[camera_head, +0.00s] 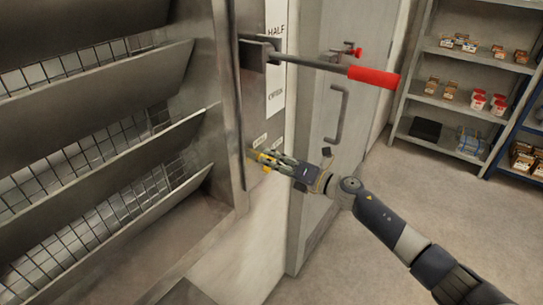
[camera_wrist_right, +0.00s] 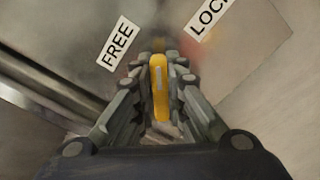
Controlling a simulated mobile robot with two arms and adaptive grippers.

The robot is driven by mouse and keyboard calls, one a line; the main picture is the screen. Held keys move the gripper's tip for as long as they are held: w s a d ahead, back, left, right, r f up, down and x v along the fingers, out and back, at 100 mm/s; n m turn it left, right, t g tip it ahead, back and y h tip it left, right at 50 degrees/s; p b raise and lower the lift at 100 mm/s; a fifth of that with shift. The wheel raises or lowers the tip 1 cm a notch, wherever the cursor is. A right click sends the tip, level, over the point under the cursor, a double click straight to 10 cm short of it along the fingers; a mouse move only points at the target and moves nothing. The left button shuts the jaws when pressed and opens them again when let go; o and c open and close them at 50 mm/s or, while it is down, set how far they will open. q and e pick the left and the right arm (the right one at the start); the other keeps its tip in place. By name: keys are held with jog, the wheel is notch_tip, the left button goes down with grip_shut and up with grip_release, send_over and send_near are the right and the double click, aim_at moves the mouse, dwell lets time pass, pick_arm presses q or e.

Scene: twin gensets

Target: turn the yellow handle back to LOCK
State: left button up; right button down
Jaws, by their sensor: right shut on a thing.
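The yellow handle (camera_wrist_right: 159,88) sits between the fingers of my right gripper (camera_wrist_right: 160,105) in the right wrist view, on a grey metal panel. Its visible end lies between a FREE label (camera_wrist_right: 119,43) on the left and a LOCK label (camera_wrist_right: 208,17) on the right, the latter partly cut off. In the head view the yellow handle (camera_head: 266,158) shows as a small bit at the tip of my right gripper (camera_head: 272,160), low on the panel. The right gripper is shut on the handle. The fingers hide part of it. My left gripper is not in view.
A lever with a red grip (camera_head: 373,76) juts out above my right arm, beside HALF and CHECK labels. A grey cabinet door with a bar handle (camera_head: 338,113) stands right of the panel. Louvres (camera_head: 90,95) fill the left. Shelves (camera_head: 455,85) stand back right; floor between is clear.

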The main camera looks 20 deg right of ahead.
jog(key=m+p, duration=0.2)
jog(key=m, duration=0.2)
jog(key=shift+m, duration=0.3)
jog(key=shift+d+f+m+p, duration=0.15)
jog(key=shift+m+p, duration=0.45)
jog(key=shift+m, duration=1)
jog(key=shift+f, duration=0.1)
jog(key=c, duration=1.6)
grip_release()
jog(key=v, duration=1.2)
